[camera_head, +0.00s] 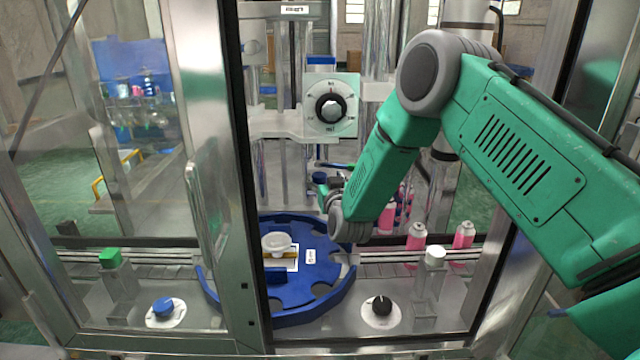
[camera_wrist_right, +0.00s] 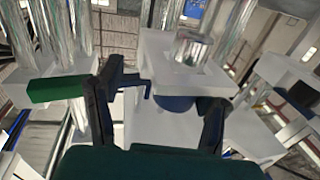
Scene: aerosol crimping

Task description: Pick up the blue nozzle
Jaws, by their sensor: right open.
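My right gripper (camera_head: 326,190) reaches in at the middle of the machine, above the back of the blue star wheel. In the right wrist view my right gripper (camera_wrist_right: 162,92) is open, its two dark fingers spread apart. A rounded dark blue piece, which looks like the blue nozzle (camera_wrist_right: 175,103), shows between the fingers, under a white block with a metal cylinder. In the head view a small blue round part (camera_head: 320,177) sits right by the fingertips. I cannot tell whether the fingers touch it. My left gripper is not in view.
The blue star wheel (camera_head: 318,287) carries a white ring (camera_head: 277,243). Pink cans (camera_head: 416,236) stand on the conveyor at the right. A dial box (camera_head: 331,105) hangs above the gripper. A metal door frame (camera_head: 222,200) stands left of it. A green block (camera_wrist_right: 56,89) shows in the wrist view.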

